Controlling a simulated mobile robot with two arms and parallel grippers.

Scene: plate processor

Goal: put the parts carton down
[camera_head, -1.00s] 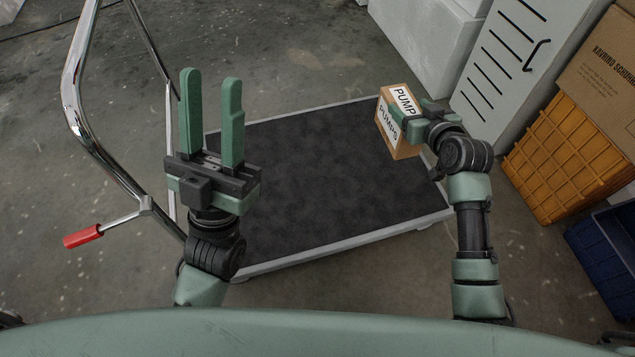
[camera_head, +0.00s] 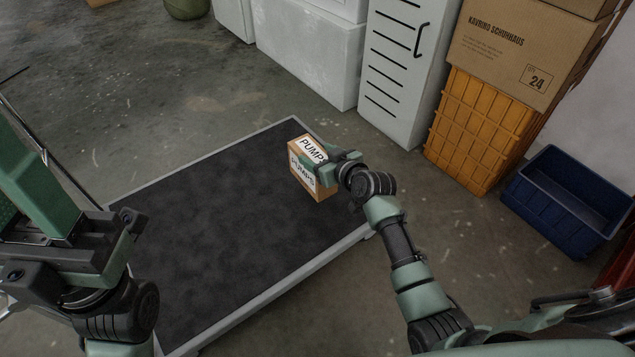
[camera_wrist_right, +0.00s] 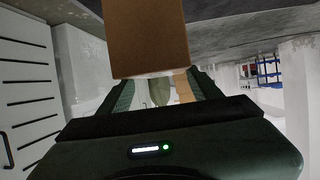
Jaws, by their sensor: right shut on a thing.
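The parts carton is a small brown box labelled PUMPS (camera_head: 309,176). It is over the far right part of the dark platform trolley deck (camera_head: 215,215); I cannot tell whether its base touches the deck. My right gripper (camera_head: 330,166) is shut on it from the right side. In the right wrist view the carton (camera_wrist_right: 147,35) sits between the fingers, its plain brown face showing. My left gripper (camera_head: 35,185) is at the left edge of the head view, partly cut off, with its fingers apart and nothing seen between them.
A grey slatted cabinet (camera_head: 400,70) and white units (camera_head: 305,50) stand behind the trolley. An orange crate (camera_head: 475,130) under a large cardboard box (camera_head: 510,50) and a blue bin (camera_head: 565,205) stand at right. Most of the deck is bare.

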